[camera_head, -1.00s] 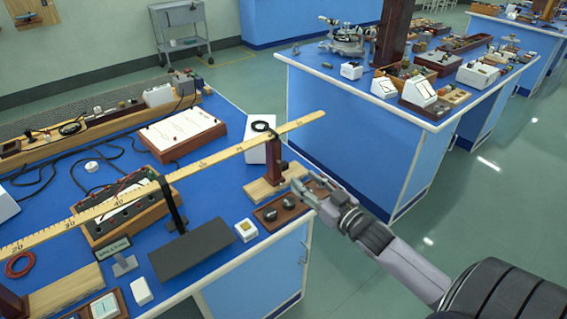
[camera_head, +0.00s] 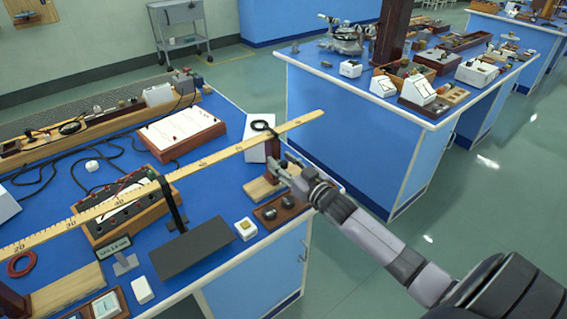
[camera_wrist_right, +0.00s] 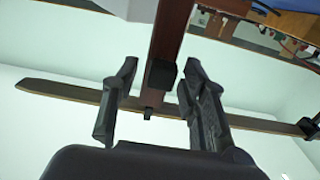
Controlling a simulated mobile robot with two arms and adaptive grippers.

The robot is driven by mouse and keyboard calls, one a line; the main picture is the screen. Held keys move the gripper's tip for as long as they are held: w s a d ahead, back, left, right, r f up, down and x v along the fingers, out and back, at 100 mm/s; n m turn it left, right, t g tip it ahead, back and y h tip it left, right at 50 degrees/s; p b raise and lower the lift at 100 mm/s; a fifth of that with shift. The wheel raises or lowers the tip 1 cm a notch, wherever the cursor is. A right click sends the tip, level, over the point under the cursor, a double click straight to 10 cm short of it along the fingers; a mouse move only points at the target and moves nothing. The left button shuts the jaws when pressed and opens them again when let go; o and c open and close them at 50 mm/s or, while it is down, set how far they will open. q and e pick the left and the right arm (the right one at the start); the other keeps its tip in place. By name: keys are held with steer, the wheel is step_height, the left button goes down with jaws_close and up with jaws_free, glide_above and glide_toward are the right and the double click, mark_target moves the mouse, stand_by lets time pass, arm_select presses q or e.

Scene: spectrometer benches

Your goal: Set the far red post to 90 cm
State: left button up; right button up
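The far red post (camera_head: 272,148) stands upright on a wooden base (camera_head: 262,188) near the bench's right edge, by the far part of the long scale bar (camera_head: 215,157). The mark at the post is too small to read. My right gripper (camera_head: 280,168) is at the post, just above the base. In the right wrist view, the post (camera_wrist_right: 171,40) runs between the two separated fingers of the gripper (camera_wrist_right: 158,80). A black knob (camera_wrist_right: 162,74) on the post lies between them. The fingers do not look closed on it. The scale bar (camera_wrist_right: 65,92) crosses behind. My left gripper is out of view.
A black stand with a dark plate (camera_head: 193,248) is left of the post. A brown tray (camera_head: 279,211) with dark round pieces lies in front of the base. A white block (camera_head: 253,146) stands behind. Free floor separates this bench from another blue bench (camera_head: 340,130).

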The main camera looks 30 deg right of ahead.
jaws_close()
stand_by(0.3)
stand_by(0.4)
